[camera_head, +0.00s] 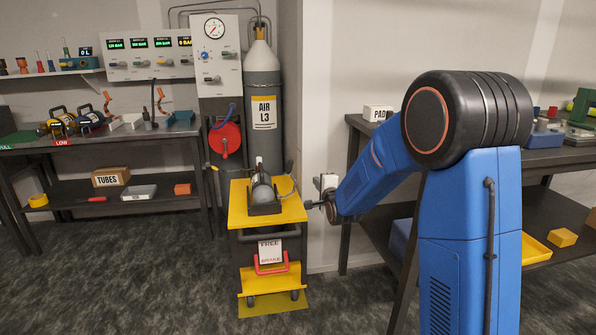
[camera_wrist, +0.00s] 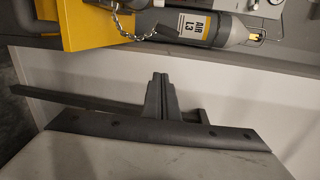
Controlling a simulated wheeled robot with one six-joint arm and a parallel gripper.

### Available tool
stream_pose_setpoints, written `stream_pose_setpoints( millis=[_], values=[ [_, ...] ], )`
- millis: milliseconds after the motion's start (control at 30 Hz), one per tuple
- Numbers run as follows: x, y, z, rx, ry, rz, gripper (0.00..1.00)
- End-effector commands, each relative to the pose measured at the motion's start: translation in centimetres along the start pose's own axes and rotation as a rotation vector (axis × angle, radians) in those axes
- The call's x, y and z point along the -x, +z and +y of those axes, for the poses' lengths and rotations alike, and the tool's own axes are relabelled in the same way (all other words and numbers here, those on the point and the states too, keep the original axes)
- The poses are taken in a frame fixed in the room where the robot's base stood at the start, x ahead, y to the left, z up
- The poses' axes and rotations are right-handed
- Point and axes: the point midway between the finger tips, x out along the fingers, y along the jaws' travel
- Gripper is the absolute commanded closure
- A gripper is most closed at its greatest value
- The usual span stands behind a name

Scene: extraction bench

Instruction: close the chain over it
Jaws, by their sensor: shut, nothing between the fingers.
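A chain (camera_wrist: 124,24) of metal links hangs at the upper left in the wrist view, by the yellow cart top (camera_wrist: 88,33). Its far end is not clear. The tall grey AIR L3 cylinder (camera_head: 264,130) stands upright behind the yellow cart; it also shows lying sideways in the wrist view (camera_wrist: 198,29). A small grey bottle (camera_head: 263,192) rests in a dark cradle on the cart top (camera_head: 240,215). My gripper (camera_head: 311,205) is just right of the cart. Its fingers are shut and empty in the wrist view (camera_wrist: 158,95), apart from the chain.
A gauge panel (camera_head: 215,75) and a red reel (camera_head: 225,139) are left of the cylinder. A bench (camera_head: 110,137) stands at the left, and another bench with a PAD box (camera_head: 377,113) at the right. A FREE/BRAKE sign (camera_head: 270,251) hangs below. Floor at left is clear.

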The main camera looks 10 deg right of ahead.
Motion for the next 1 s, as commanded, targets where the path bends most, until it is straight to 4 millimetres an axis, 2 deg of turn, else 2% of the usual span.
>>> stream_pose_setpoints(
  millis=[100,333,567,1000],
  values=[
    [-2.4,0.1,1.2,-0.098,-0.059,-0.009,1.0],
    [-4.4,0.3,2.0,-0.206,-0.129,-0.026,1.0],
    [-5.8,0.3,1.9,-0.219,-0.138,-0.028,1.0],
    [-13.2,0.4,0.8,-0.217,-0.138,-0.028,1.0]
  ],
)
